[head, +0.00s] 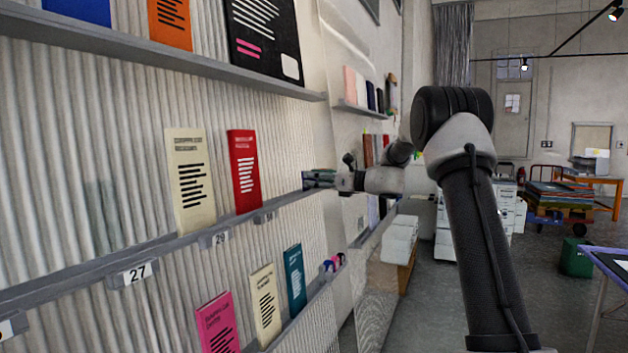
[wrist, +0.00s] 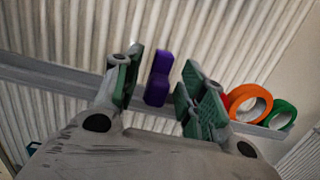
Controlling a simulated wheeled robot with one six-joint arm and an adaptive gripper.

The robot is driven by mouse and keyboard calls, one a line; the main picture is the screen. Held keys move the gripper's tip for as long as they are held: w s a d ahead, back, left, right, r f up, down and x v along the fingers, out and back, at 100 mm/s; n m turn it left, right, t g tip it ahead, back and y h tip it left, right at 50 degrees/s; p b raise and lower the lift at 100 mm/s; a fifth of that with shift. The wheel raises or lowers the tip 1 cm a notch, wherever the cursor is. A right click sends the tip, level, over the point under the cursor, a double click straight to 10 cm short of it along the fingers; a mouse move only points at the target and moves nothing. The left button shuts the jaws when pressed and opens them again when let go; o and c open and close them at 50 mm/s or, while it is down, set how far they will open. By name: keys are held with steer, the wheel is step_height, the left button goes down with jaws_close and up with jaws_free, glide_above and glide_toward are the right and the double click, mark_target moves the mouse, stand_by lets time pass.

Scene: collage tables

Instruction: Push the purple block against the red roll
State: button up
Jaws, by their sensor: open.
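The purple block (wrist: 157,82) stands on a grey shelf ledge in the wrist view, seen in the gap between my fingers. My gripper (wrist: 160,75) is open, with one green-padded finger on either side of the block in the picture. I cannot tell whether a finger touches it. The red roll (wrist: 226,98) is to the right of the block, mostly hidden behind my right finger and an orange roll. In the head view my gripper (head: 318,179) is at the shelf wall, too small to show the block or the red roll clearly.
The orange roll (wrist: 262,94) and a green roll (wrist: 289,108) stand further right along the ledge. In the head view a cream book (head: 188,190) and a red book (head: 244,170) stand on the middle shelf, left of my gripper. Small coloured items (head: 328,266) sit on the lower shelf.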

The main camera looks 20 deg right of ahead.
steer(key=v, duration=1.1)
steer(key=shift+s+d, duration=0.15)
steer(key=shift+s, duration=0.1)
steer(key=shift+c, duration=1)
steer(key=shift+s+a+r, duration=0.25)
steer(key=shift+a+r, duration=0.2)
steer(key=shift+r, duration=0.15)
steer(key=shift+s+a+r, duration=0.25)
steer(key=shift+a+r, duration=0.25)
steer(key=shift+r, duration=0.1)
steer(key=c, duration=0.7)
steer(key=s+a+m, duration=0.1)
steer(key=s+a, duration=0.1)
steer(key=s+a+r+m, duration=0.1)
steer(key=a, duration=0.1)
steer(key=shift+s+a+r+m+t, duration=0.15)
steer(key=shift+s+m+t, duration=0.15)
steer(key=shift+s+t, duration=0.1)
jaws_close()
step_height(320, 180, down, 5)
steer(key=s+a+m+t+h, duration=0.1)
steer(key=s+m+t+h, duration=0.2)
steer(key=m, duration=1.5)
steer(key=w+a, duration=0.3)
steer(key=w, duration=0.8)
steer(key=shift+g, duration=0.4)
